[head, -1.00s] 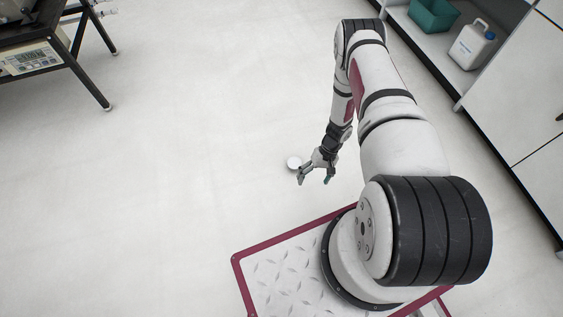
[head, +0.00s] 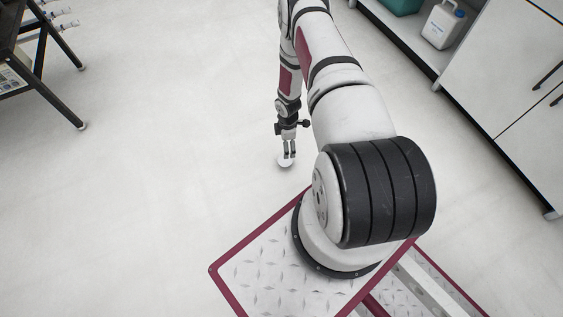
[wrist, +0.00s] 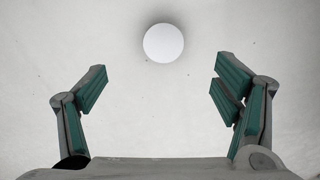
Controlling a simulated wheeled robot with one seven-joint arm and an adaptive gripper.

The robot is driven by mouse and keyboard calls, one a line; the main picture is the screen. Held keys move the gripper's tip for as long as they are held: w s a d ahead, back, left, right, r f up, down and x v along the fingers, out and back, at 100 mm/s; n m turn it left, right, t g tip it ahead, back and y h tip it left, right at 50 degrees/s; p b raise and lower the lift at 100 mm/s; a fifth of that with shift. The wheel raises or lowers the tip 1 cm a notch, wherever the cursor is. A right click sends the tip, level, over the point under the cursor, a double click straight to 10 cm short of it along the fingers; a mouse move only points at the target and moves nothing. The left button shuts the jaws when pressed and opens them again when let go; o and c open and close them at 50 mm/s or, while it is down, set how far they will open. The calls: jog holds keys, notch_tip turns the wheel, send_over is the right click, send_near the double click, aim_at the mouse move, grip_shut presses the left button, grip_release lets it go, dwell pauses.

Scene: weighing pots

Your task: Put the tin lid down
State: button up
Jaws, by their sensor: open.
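The tin lid (wrist: 163,43) is a plain white disc lying flat on the pale floor. In the wrist view it is beyond my fingertips, roughly centred between them. In the head view the lid (head: 285,161) shows just under my gripper (head: 289,152), partly covered by it. In the wrist view my gripper (wrist: 160,80) is open and empty, its green-padded fingers spread wide with bare floor between them. I cannot tell the exact height of the fingers above the lid.
A dark-framed table (head: 45,70) stands at the upper left. A white cabinet (head: 500,80) runs along the right, with a white jug (head: 442,25) and a green bin (head: 400,4) on its open shelf. The floor around the lid is clear.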

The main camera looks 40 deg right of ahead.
jog(key=b, duration=0.3)
send_over(286, 161)
jog(key=f, duration=0.7)
jog(key=shift+w+d+f, duration=0.15)
jog(key=shift+d+f, duration=0.05)
jog(key=shift+f, duration=0.1)
jog(key=shift+s+a+f+b, duration=0.1)
jog(key=shift+f+b, duration=0.65)
jog(key=shift+f, duration=0.6)
jog(key=shift+s+a+f+b, duration=0.1)
jog(key=shift+f+b, duration=0.65)
jog(key=shift+f, duration=0.55)
jog(key=shift+r, duration=0.1)
jog(key=c, duration=1)
jog(key=shift+o, duration=0.2)
